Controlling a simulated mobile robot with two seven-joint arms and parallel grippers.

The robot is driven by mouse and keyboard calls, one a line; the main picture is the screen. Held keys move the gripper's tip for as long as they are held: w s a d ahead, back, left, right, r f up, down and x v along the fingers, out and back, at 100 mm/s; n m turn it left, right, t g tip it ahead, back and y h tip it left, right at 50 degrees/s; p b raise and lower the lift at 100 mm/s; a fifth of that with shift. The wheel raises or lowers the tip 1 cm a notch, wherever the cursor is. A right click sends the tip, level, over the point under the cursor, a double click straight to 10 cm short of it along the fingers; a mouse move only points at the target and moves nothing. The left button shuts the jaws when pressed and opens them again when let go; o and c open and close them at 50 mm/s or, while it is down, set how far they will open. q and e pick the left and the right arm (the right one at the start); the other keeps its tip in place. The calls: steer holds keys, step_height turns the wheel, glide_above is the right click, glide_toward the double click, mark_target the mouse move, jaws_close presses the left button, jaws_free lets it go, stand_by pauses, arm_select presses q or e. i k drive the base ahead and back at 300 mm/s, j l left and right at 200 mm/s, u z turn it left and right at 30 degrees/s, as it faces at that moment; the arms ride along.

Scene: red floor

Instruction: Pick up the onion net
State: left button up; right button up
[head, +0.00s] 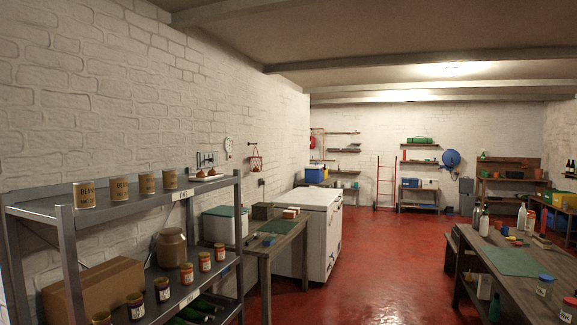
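A small red net-like bag (256,162) hangs from a hook on the white brick wall at the left. It looks like the onion net, but it is too small to make out what is in it. Some brown, onion-like items (208,172) sit at the right end of the top shelf. Neither of my grippers is in view.
A grey metal shelf (135,207) with cans, jars and a cardboard box (95,292) stands at the near left. A wooden table (262,249) and a white chest freezer (322,225) stand beyond it. A long workbench (490,280) is at the right. Red floor (390,270) is open between.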

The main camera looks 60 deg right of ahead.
mark_target(255, 168)
steer(key=z, duration=1.75)
steer(key=i+l+z, duration=0.25)
steer(key=i, duration=0.3)
steer(key=i+z, duration=0.25)
steer(key=i, duration=0.3)
steer(key=i+z, duration=0.1)
steer(key=i, duration=4)
steer(key=i+u, duration=0.15)
steer(key=i, duration=0.25)
steer(key=i+l+u, duration=0.2)
steer(key=i, duration=0.25)
steer(key=i+l+u, duration=0.15)
steer(key=i, duration=0.25)
